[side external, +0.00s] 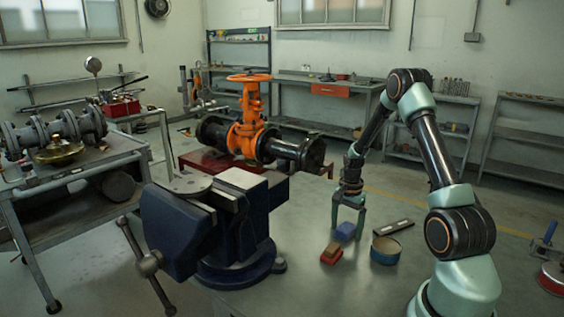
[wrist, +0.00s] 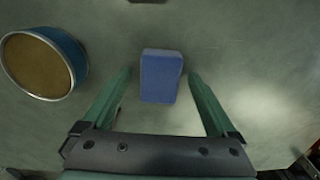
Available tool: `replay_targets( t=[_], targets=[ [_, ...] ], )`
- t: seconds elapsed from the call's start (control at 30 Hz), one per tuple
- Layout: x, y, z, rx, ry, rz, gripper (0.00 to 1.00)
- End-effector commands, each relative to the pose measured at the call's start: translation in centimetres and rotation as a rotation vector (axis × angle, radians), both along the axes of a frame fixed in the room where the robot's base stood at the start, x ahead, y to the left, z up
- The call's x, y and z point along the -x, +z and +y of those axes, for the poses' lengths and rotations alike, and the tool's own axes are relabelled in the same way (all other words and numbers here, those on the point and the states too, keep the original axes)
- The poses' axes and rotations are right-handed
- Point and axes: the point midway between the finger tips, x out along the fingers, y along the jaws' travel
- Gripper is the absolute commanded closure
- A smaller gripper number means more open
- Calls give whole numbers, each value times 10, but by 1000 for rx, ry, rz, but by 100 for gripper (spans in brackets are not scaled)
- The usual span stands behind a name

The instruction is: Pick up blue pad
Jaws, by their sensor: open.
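The blue pad (side external: 346,231) lies on the grey workbench top in the side external view. In the wrist view the blue pad (wrist: 161,77) lies between and a little beyond the fingertips, with bare surface showing on both sides of it. My gripper (side external: 348,220) points down close above the pad in the side external view. In the wrist view my gripper (wrist: 161,76) is open and empty, its two green fingers apart on either side of the pad. I cannot tell the exact height of the fingertips over the bench.
A round blue tin (side external: 386,250) with a tan top stands right of the pad. A red block (side external: 332,253) lies in front, left of it. A dark flat piece (side external: 393,227) lies behind the tin. A large blue vise (side external: 215,225) stands at the left.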

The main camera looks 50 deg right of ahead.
Motion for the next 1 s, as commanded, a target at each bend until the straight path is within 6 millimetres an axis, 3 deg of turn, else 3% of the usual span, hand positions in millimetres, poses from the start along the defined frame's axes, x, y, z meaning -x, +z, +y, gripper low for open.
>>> replay_targets(
  t=[0.03, 0.27, 0.57, 0.73, 0.87, 1.0],
  targets=[
    [0, 0, 0, 0, 0, 0, 7],
    [0, 0, 0, 0, 0, 0, 95],
    [0, 2, 0, 0, 0, 0, 96],
    [0, 13, 0, 1, 0, -1, 96],
    [-1, 33, -1, 3, 0, -4, 96],
    [-1, 71, -1, 6, 0, -6, 96]
  ],
)
